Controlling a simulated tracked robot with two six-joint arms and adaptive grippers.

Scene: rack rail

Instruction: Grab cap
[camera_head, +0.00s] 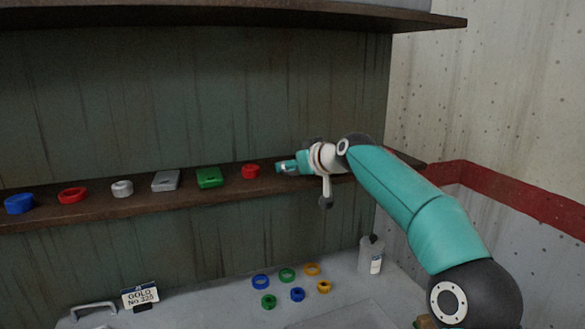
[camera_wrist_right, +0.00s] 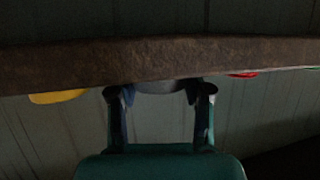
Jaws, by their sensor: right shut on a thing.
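My right gripper (camera_head: 285,167) is at the shelf, just right of a small red cap (camera_head: 251,171). In the right wrist view its two fingers (camera_wrist_right: 160,93) stand on either side of a grey rounded cap (camera_wrist_right: 163,87) and are shut on it. The grey cap is at the shelf's edge, and most of it is hidden. Other round caps stand on the shelf: a blue one (camera_head: 19,203), a red ring-like one (camera_head: 72,195) and a light grey one (camera_head: 122,188). My left gripper is not in view.
A yellow thing (camera_wrist_right: 57,96) shows beside the gripper. Several coloured rings (camera_head: 287,275) and a grey bottle (camera_head: 370,256) are on the surface below. An upper shelf (camera_head: 240,15) overhangs.

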